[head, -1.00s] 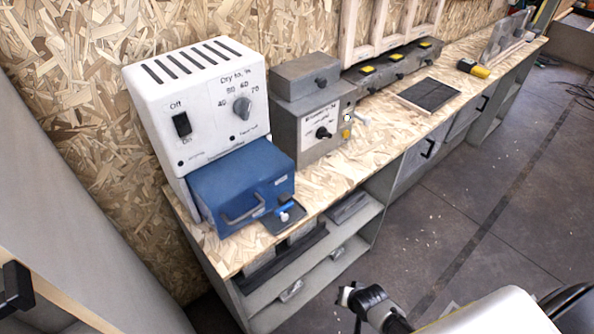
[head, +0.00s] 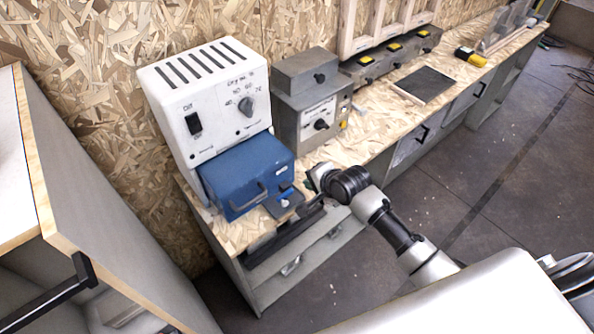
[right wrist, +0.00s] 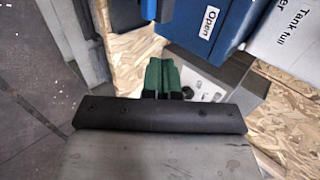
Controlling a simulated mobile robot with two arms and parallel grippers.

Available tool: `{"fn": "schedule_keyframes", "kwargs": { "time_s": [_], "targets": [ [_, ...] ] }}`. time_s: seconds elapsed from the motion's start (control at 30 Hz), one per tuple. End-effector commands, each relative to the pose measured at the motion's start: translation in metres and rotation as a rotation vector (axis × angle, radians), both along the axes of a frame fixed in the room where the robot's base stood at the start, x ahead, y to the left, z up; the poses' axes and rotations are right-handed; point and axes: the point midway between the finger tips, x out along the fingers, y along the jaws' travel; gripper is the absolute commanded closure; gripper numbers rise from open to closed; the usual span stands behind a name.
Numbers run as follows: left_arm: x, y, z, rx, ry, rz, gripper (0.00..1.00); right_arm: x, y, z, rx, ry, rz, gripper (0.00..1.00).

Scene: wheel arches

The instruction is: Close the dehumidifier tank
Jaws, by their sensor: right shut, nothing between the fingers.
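The white dehumidifier (head: 205,100) stands on the workbench against the wall. Its blue tank (head: 245,178) juts out from the lower front, with a grey handle on its face. A small dark plate with a blue tab (head: 286,194) sits at the tank's front right. My right gripper (head: 310,184) is just right of that plate, apart from the tank, its fingers shut and empty. In the right wrist view the green fingers (right wrist: 162,76) point toward a blue tab (right wrist: 150,9), with the tank (right wrist: 205,24) and its "Open" label to the right. My left gripper is not in view.
A grey control box (head: 308,115) stands right of the dehumidifier. A dark flat panel (head: 424,85) lies further along the workbench (head: 365,135). A wood-edged cabinet (head: 95,205) is at left. Bench surface between control box and panel is mostly clear.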

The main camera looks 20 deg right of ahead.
Motion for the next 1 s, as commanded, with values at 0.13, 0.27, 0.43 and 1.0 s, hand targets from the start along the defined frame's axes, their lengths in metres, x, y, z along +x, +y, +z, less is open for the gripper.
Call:
{"fn": "schedule_keyframes", "kwargs": {
  "time_s": [0.13,0.27,0.43,1.0],
  "targets": [
    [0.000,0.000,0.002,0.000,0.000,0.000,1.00,0.020,0.007,-0.018,-0.002,0.000,0.000,1.00],
    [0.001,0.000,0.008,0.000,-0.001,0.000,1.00,0.039,0.014,-0.017,-0.001,-0.004,0.001,1.00],
    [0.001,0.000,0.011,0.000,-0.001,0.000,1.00,0.054,0.019,-0.019,-0.001,-0.003,0.001,1.00],
    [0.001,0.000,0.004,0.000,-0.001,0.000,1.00,0.068,0.025,-0.022,0.001,-0.004,-0.002,1.00]
  ]
}}
